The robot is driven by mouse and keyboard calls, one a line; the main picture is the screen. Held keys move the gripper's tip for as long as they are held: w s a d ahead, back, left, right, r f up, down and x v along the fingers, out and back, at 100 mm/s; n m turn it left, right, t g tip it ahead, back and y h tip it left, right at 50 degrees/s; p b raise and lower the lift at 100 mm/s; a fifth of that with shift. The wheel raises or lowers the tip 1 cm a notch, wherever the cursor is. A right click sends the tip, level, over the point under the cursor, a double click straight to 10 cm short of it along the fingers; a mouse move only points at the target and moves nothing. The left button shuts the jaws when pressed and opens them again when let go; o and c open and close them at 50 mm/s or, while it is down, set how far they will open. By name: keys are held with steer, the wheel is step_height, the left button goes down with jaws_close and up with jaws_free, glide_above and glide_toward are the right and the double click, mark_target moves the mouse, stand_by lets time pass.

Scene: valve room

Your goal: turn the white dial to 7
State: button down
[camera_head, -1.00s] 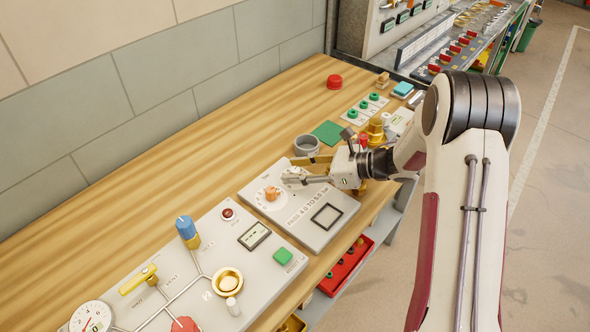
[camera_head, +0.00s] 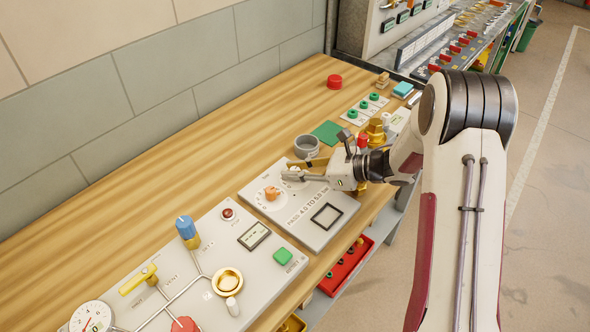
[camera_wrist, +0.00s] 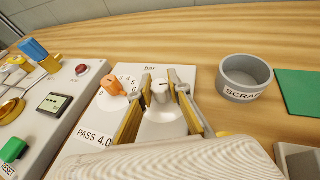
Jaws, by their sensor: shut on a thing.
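The white dial (camera_wrist: 162,93) stands on a round white base on the grey panel in the wrist view, with a small dark mark on its top. My gripper (camera_wrist: 161,84) has one finger on each side of the dial and is shut on it. In the head view my gripper (camera_head: 291,170) reaches in from the right over the back of the panel (camera_head: 327,236), and its fingers mostly hide the dial there. The number the dial points to cannot be read.
An orange knob (camera_head: 271,193) with a printed number scale sits close to the left of my fingers. A grey SCRAP cup (camera_wrist: 244,78) and a green mat (camera_head: 327,132) lie beyond the panel. Another panel with a blue-handled valve (camera_head: 187,230) stands at the left.

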steer(key=shift+r+m+t+h, duration=0.15)
steer(key=shift+m+t+h, duration=1.65)
steer(key=shift+m+t, duration=0.6)
steer(key=c, duration=1.9)
jaws_free()
steer(key=shift+s+d, duration=0.3)
steer(key=shift+v, duration=5.6)
steer(key=shift+a+r, duration=0.1)
steer(key=shift+r, duration=0.1)
